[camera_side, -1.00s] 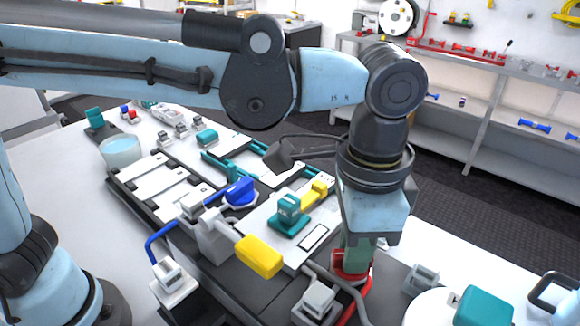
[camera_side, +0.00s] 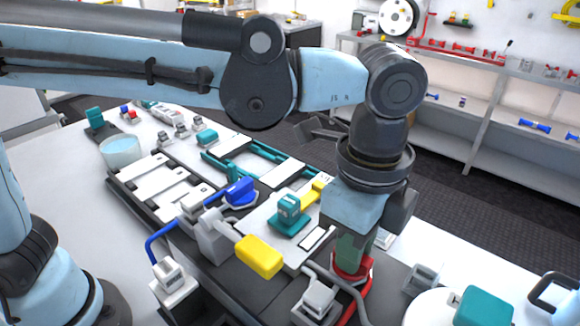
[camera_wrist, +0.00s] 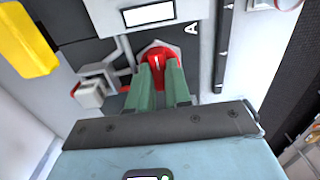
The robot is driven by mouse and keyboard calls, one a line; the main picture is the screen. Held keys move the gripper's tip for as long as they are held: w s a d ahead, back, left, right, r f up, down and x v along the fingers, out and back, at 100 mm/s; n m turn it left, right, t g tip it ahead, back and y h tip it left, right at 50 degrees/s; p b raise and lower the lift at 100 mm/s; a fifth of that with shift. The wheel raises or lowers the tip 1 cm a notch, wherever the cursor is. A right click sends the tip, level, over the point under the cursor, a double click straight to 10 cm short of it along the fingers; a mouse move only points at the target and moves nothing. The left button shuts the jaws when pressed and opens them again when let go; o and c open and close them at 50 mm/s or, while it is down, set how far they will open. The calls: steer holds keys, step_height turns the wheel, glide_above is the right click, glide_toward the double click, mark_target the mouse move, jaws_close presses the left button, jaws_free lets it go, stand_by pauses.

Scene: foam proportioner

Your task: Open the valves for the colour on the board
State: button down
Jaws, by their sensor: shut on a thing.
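My gripper (camera_wrist: 165,85) points down at the front right of the panel, its green fingers shut on a red knob (camera_wrist: 158,54). The knob's red base (camera_side: 352,268) shows below the fingers in the side view. A blue valve knob (camera_side: 240,190) and a teal block-shaped knob (camera_side: 288,208) sit further back on the panel. A yellow handle (camera_side: 258,256) sticks out at the front; a yellow block (camera_wrist: 27,40) is at the wrist view's upper left. A small white rectangle in a dark frame (camera_wrist: 148,14) lies just beyond the red knob; no colour can be read on it.
Grey-white fittings (camera_side: 318,298) and a red hose stand close to my gripper. A blue hose (camera_side: 155,245) runs at the panel's left. A teal box (camera_side: 482,306) lies at the lower right. A clear beaker (camera_side: 122,152) stands at the back left.

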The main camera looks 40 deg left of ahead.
stand_by(0.5)
steer(key=c, duration=1.1)
jaws_free()
steer(key=shift+o, duration=0.2)
step_height(320, 180, up, 12)
steer(key=w+a+f+n+t+h, duration=0.1)
steer(key=w+a+f+n+t, duration=0.25)
steer(key=a, duration=0.55)
steer(key=s+a+f+n+t, duration=0.1)
steer(key=a+f+n, duration=0.3)
steer(key=a, duration=0.3)
steer(key=s+a+f+n+t, duration=0.1)
steer(key=a+f+n, duration=0.3)
steer(key=a, duration=0.3)
steer(key=s+a+f+n+t+y, duration=0.1)
steer(key=a+f+n, duration=0.3)
steer(key=a+n, duration=0.2)
steer(key=shift+a+f+t, duration=0.3)
steer(key=shift+a+t, duration=0.05)
steer(key=shift+a, duration=0.15)
